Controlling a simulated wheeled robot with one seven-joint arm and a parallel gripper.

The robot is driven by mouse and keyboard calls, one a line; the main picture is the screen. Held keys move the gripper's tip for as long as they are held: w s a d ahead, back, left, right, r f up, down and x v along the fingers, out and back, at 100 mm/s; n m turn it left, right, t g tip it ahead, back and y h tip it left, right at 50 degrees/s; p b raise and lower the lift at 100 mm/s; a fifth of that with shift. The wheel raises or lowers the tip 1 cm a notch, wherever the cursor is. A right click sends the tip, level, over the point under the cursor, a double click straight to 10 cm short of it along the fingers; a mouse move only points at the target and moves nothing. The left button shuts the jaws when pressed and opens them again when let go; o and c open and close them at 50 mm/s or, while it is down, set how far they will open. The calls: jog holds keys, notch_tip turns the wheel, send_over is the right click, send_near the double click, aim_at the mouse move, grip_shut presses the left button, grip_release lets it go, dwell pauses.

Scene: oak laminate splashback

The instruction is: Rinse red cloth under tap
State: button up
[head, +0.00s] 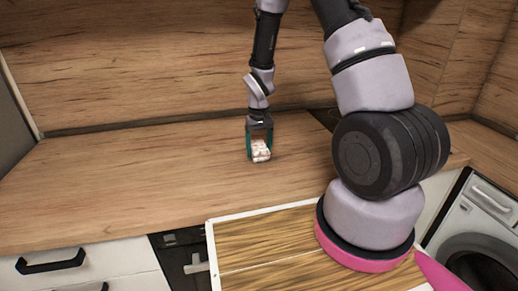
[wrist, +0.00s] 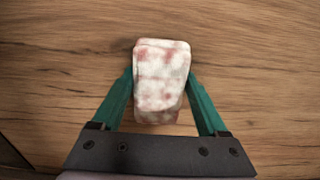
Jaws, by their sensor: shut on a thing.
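A small, thick block-like cloth (head: 261,150), white with reddish blotches rather than plain red, is between the green fingers of my gripper (head: 260,156). In the wrist view the cloth (wrist: 160,72) sits upright between the two fingertips of my gripper (wrist: 161,88), which press on its left and right sides. My gripper points down at the wooden worktop (head: 130,185). I cannot tell whether the cloth touches the worktop or is just above it. No tap or sink shows clearly in either view.
A dark inset surface (head: 326,117), partly hidden by my arm, lies at the back right of the worktop. An oak splashback (head: 150,65) rises behind. White drawers (head: 60,270) and a washing machine (head: 480,235) are below. The worktop left of my gripper is clear.

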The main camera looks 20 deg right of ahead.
jog(key=shift+f, duration=0.1)
jog(key=o, duration=1.2)
notch_tip(320, 180, up, 13)
notch_tip(320, 180, up, 16)
jog(key=m+t+y, duration=0.1)
jog(key=m+t, duration=0.1)
jog(key=t, duration=0.1)
send_over(260, 147)
jog(key=s+d, duration=0.3)
jog(key=s, duration=0.4)
jog(key=s+r+t, duration=0.1)
jog(key=s+r, duration=0.2)
jog(key=s, duration=0.1)
jog(key=s+r+m+t, duration=0.1)
jog(key=s+r, duration=0.3)
jog(key=s+d+r+m+t+y, duration=0.1)
jog(key=s+r+t, duration=0.1)
jog(key=s+r, duration=0.1)
jog(key=shift+s+r, duration=0.2)
jog(key=shift+s, duration=0.7)
jog(key=c, duration=0.8)
